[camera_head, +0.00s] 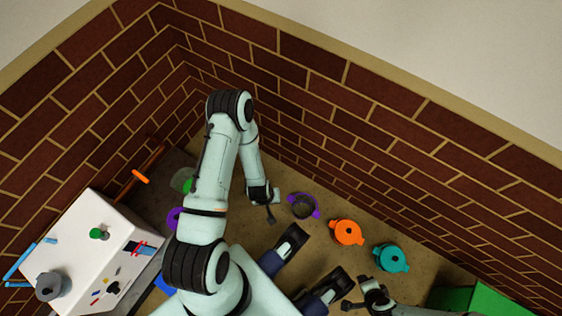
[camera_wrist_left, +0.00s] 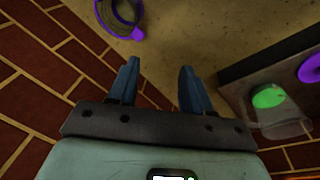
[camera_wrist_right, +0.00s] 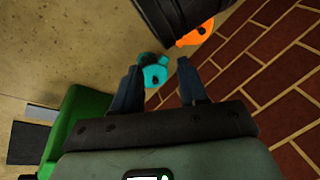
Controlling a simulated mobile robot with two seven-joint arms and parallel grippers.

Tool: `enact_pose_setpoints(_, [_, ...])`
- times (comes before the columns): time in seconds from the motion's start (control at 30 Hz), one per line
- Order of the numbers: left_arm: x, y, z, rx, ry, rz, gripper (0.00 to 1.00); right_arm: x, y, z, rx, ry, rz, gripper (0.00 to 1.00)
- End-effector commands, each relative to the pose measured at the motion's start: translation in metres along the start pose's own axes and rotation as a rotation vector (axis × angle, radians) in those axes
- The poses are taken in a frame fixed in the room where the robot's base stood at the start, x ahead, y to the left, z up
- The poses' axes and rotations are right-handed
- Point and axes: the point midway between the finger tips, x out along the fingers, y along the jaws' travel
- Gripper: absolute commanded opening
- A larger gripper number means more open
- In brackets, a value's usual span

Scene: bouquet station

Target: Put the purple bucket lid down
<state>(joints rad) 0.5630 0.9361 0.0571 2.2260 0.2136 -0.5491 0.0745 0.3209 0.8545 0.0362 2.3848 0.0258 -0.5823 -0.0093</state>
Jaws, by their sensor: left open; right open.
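A purple round piece, which looks like the purple lid (camera_wrist_left: 311,68), lies at the right edge of the left wrist view on a dark raised surface. It also shows in the head view (camera_head: 174,218), partly hidden behind my left arm. An open purple bucket (camera_head: 303,206) with side tabs stands on the brown surface; its purple rim shows at the top of the left wrist view (camera_wrist_left: 124,22). My left gripper (camera_head: 272,206) is open and empty, just left of the bucket and apart from it. My right gripper (camera_head: 362,298) is open and empty at the lower right.
Orange (camera_head: 347,232) and teal (camera_head: 391,257) lidded buckets stand to the right of the purple one. A green disc (camera_wrist_left: 268,97) sits at a clear container. A white box (camera_head: 85,262) stands at left, a green block (camera_head: 480,300) at lower right. Brick walls (camera_head: 330,120) close the back.

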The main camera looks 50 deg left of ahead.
Motion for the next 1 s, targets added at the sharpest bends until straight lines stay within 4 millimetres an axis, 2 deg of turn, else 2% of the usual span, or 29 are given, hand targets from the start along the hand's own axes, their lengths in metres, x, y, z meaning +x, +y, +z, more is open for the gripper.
enact_pose_setpoints(0.03, [-0.014, 0.028, 0.017, 0.136, -0.018, 0.052, 0.49, 0.000, 0.000, 0.000, 0.000, 0.000, 0.000, 0.43])
enact_pose_setpoints(0.1, [-0.029, 0.053, 0.036, 0.282, -0.034, 0.111, 0.49, 0.000, 0.000, 0.000, 0.000, 0.000, 0.000, 0.43])
enact_pose_setpoints(0.2, [-0.043, 0.073, 0.055, 0.410, -0.049, 0.165, 0.49, 0.000, 0.000, 0.000, 0.000, 0.000, 0.000, 0.43])
enact_pose_setpoints(0.3, [-0.049, 0.080, 0.063, 0.461, -0.055, 0.187, 0.49, 0.000, 0.000, 0.000, 0.000, 0.000, 0.000, 0.43])
enact_pose_setpoints(0.57, [-0.049, 0.081, 0.064, 0.463, -0.056, 0.188, 0.49, -0.001, 0.000, 0.000, 0.000, 0.000, 0.000, 0.43])
enact_pose_setpoints(0.63, [-0.055, 0.080, 0.065, 0.463, -0.061, 0.187, 0.49, -0.006, -0.002, 0.002, -0.001, -0.006, -0.001, 0.43])
enact_pose_setpoints(0.77, [-0.086, 0.078, 0.074, 0.468, -0.096, 0.181, 0.49, -0.036, -0.010, 0.012, -0.004, -0.042, -0.003, 0.43])
enact_pose_setpoints(1.0, [-0.176, 0.069, 0.107, 0.491, -0.239, 0.150, 0.49, -0.123, -0.033, 0.045, -0.014, -0.187, -0.005, 0.43])
